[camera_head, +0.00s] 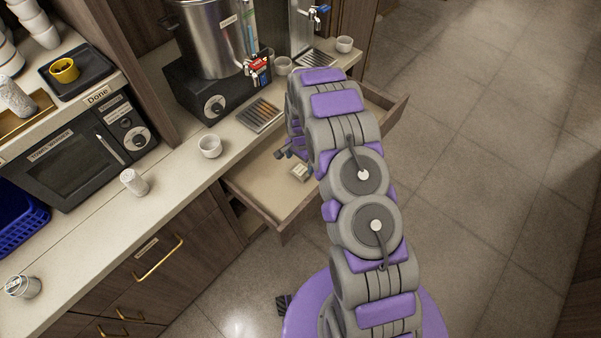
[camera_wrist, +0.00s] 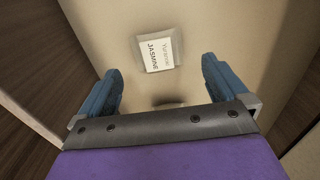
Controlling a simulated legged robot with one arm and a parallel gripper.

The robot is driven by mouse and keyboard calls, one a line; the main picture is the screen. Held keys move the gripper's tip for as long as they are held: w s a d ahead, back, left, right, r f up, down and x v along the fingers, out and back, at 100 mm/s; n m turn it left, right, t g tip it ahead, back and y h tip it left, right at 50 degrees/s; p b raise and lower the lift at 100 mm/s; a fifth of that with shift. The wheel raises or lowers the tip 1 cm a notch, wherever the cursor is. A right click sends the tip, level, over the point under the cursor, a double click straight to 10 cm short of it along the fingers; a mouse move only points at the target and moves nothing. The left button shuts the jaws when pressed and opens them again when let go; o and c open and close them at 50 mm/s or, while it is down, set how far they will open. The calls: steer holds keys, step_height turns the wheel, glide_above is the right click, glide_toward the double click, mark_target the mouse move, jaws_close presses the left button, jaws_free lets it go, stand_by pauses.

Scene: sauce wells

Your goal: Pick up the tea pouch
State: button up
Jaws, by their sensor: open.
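The tea pouch (camera_wrist: 158,53) is a small, pale, flat packet with a label reading "JASMINE" in the wrist view. It lies on the floor of an open drawer (camera_head: 257,195). It also shows in the head view (camera_head: 299,172), beside the end of my arm. My gripper (camera_wrist: 160,82) is open, with its two blue fingers spread to the left and right. The pouch lies ahead of the gap between the fingertips, and nothing is between the fingers. In the head view my gripper (camera_head: 288,153) is partly hidden by my arm, above the drawer.
The drawer's front panel (camera_head: 282,226) and side walls surround the pouch. The floor at right is clear.

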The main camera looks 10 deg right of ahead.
mark_target(300, 170)
steer(key=shift+s+a+f+b, duration=0.1)
steer(key=shift+f+b, duration=0.2)
steer(key=shift+f, duration=1.25)
steer(key=shift+s+f+b, duration=0.1)
steer(key=shift+f+b, duration=0.15)
steer(key=shift+f, duration=1.3)
steer(key=shift+c, duration=0.4)
steer(key=shift+r, duration=0.1)
steer(key=c, duration=0.9)
